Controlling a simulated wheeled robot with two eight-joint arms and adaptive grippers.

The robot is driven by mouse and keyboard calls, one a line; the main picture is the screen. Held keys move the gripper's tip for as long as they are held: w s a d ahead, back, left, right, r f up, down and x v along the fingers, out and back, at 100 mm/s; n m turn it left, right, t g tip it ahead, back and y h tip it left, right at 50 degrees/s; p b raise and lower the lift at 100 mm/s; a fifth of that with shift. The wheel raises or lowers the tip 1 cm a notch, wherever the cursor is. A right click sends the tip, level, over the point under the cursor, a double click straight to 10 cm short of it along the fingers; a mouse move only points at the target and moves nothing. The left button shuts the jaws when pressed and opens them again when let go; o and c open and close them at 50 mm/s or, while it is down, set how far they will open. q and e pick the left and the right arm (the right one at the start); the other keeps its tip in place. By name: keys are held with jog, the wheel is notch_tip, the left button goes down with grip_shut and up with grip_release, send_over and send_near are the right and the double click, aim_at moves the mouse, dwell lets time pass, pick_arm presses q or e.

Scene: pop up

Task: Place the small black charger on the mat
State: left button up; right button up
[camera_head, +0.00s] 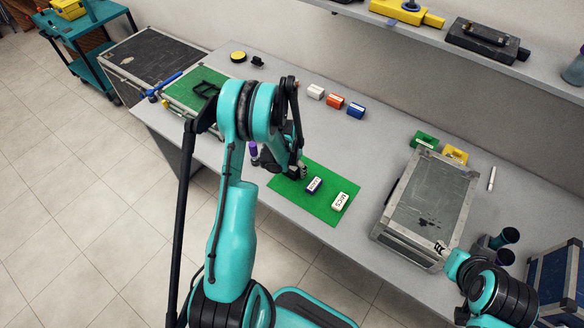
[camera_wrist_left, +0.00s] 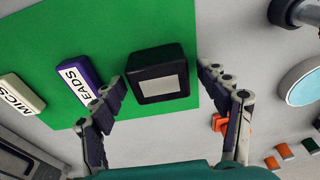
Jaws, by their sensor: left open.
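The green mat (camera_head: 322,212) lies on the grey table in the head view and fills much of the wrist view (camera_wrist_left: 40,30). A black box with a blank pale label, which looks like the small black charger (camera_wrist_left: 160,85), sits on the mat near its edge. My left gripper (camera_head: 299,172) is over the mat's left end. In the wrist view its two fingers are spread, one on either side of the charger, with gaps visible and no grip on it. The charger is hidden behind the gripper in the head view.
A purple box (camera_head: 314,186) and a white box (camera_head: 339,201) lie on the mat beside the charger. White (camera_head: 316,91), orange (camera_head: 335,101) and blue (camera_head: 356,110) boxes stand behind. A grey case (camera_head: 430,195) is to the right.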

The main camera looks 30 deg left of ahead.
pick_arm(q)
jog(key=s+d+r+t+p, duration=0.1)
jog(key=s+d+r, duration=0.15)
jog(key=r, duration=0.55)
jog(key=s+d+r+p, duration=0.1)
jog(key=s+d+r, duration=0.15)
jog(key=r, duration=0.65)
jog(key=s+d+r+t+p, duration=0.1)
jog(key=d+r, duration=0.2)
jog(key=r, duration=0.5)
jog(key=s+d+r+t, duration=0.1)
jog(key=s+d+r, duration=0.2)
jog(key=s, duration=0.3)
jog(key=s+d+r+n+t, duration=0.1)
jog(key=s+d+r+t, duration=0.1)
jog(key=s+d+r, duration=0.2)
jog(key=s+d, duration=0.1)
jog(key=s, duration=0.2)
notch_tip(320, 180, down, 6)
jog(key=b, duration=0.6)
jog(key=shift+b, duration=0.3)
